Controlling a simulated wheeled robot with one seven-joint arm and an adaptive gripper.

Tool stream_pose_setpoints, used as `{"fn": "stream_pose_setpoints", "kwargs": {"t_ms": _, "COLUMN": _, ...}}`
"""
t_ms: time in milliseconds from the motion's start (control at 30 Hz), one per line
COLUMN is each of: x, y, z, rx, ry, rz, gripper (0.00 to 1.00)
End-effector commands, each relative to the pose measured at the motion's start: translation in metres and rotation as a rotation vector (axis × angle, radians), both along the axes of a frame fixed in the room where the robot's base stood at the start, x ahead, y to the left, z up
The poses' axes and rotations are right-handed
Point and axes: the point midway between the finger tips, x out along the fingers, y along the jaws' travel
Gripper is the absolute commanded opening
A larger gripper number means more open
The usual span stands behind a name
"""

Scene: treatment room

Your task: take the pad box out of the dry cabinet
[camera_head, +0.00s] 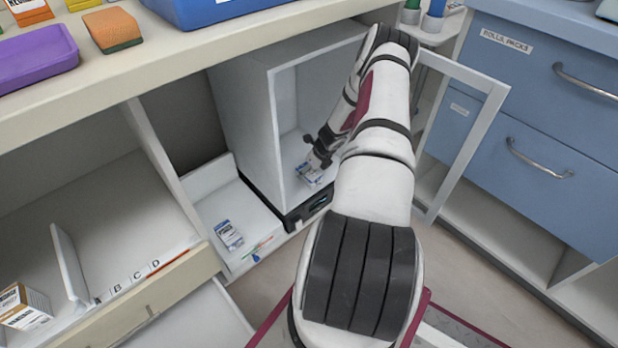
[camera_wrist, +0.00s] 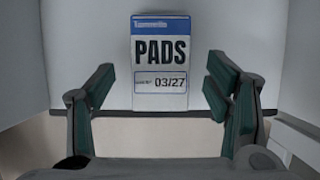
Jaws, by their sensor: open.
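The dry cabinet (camera_head: 243,125) is a white box under the counter, and its framed door (camera_head: 468,140) stands open to the right. The pad box (camera_head: 309,173) lies on the cabinet floor near the front. In the wrist view the pad box (camera_wrist: 160,62) is white and blue, marked PADS and 03/27. My gripper (camera_head: 322,160) reaches into the cabinet beside the box. In the wrist view my gripper (camera_wrist: 160,90) is open, its dark green fingers to either side of the box's lower end. Gaps show between the fingers and the box.
Another small box (camera_head: 229,235) lies on a white shelf left of the cabinet. A lettered bin area (camera_head: 135,277) is further left. The counter edge (camera_head: 130,75) runs above the cabinet. Blue drawers (camera_head: 540,130) stand at the right, beyond the open door.

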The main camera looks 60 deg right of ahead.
Motion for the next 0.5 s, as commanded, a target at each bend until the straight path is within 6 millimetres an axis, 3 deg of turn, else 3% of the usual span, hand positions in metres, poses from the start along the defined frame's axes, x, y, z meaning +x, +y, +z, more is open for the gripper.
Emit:
{"fn": "stream_pose_setpoints", "kwargs": {"t_ms": 233, "x": 0.012, "y": -0.002, "z": -0.034, "rx": 0.0, "ry": 0.001, "rz": 0.003, "gripper": 0.72}}
{"fn": "stream_pose_setpoints", "kwargs": {"t_ms": 500, "x": 0.014, "y": -0.004, "z": -0.036, "rx": 0.0, "ry": 0.0, "rz": 0.001, "gripper": 0.72}}
